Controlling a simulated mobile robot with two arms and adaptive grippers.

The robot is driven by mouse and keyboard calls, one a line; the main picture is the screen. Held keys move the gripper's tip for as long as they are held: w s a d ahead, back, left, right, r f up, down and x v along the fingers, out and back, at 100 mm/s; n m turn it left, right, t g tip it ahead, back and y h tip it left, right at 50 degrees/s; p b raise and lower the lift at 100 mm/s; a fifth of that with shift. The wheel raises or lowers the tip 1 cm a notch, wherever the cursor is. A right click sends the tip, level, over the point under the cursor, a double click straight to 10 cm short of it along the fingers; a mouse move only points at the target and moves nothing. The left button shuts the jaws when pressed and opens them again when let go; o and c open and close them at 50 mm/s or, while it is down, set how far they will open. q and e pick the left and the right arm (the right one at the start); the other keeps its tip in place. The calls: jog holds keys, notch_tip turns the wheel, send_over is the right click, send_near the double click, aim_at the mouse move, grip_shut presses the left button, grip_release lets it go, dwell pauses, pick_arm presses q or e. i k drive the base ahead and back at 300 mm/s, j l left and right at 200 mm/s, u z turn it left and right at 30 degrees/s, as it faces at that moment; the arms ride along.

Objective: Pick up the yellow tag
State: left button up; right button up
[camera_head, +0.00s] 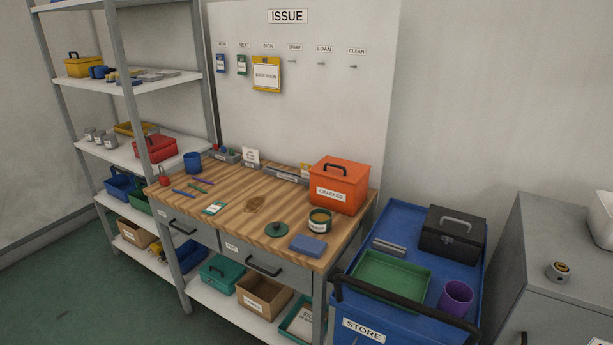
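A yellow tag (266,75) with a white printed face hangs on the pale board under the SIGN label. It is larger than the blue tag (221,64) and the green tag (242,65) hanging to its left. A small yellow item (305,169) shows at the back of the workbench beside the orange box; it is too small to tell what it is. Neither of my grippers is in view.
The wooden workbench (225,218) holds an orange CRACKED box (339,187), an open tin (320,221), a blue block (307,246), a blue mug (192,162) and pens. A blue STORE cart (405,217) stands right. Bare hooks (322,65) are right of the tag.

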aim_at(305, 174)
jog(key=i+j+z, duration=0.1)
jog(key=z, duration=0.3)
jog(key=i+j+z, duration=0.1)
jog(key=j+z, duration=0.15)
jog(key=z, duration=0.15)
jog(key=j+z, duration=0.15)
jog(key=z, duration=0.25)
jog(key=j+z, duration=0.35)
jog(key=i+l, duration=0.1)
